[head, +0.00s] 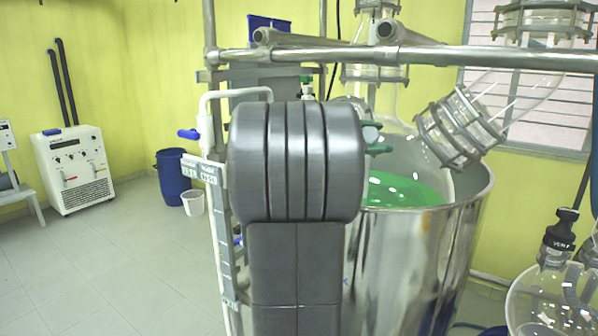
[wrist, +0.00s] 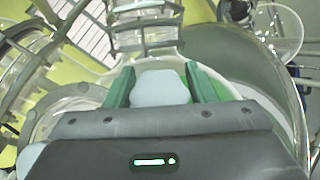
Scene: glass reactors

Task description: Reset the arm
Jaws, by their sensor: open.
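My gripper (head: 382,138) shows in the head view just right of my grey arm, which hides most of it. Its green fingers point right, toward the glass and the steel vessel (head: 420,260). In the wrist view my gripper (wrist: 158,72) has its two green fingers apart. A whitish rounded thing (wrist: 160,89) lies between them; I cannot tell whether the fingers touch it or whether it is behind them. The steel vessel with green liquid (head: 405,190) stands to the right of my arm in the head view.
Steel frame bars (head: 490,57) cross above the vessel. A clamped glass pipe (head: 460,125) slants over it. A round glass flask (head: 552,305) is at the lower right. A white machine (head: 75,168) and a blue bin (head: 171,177) stand at the left, with open floor (head: 110,260) before them.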

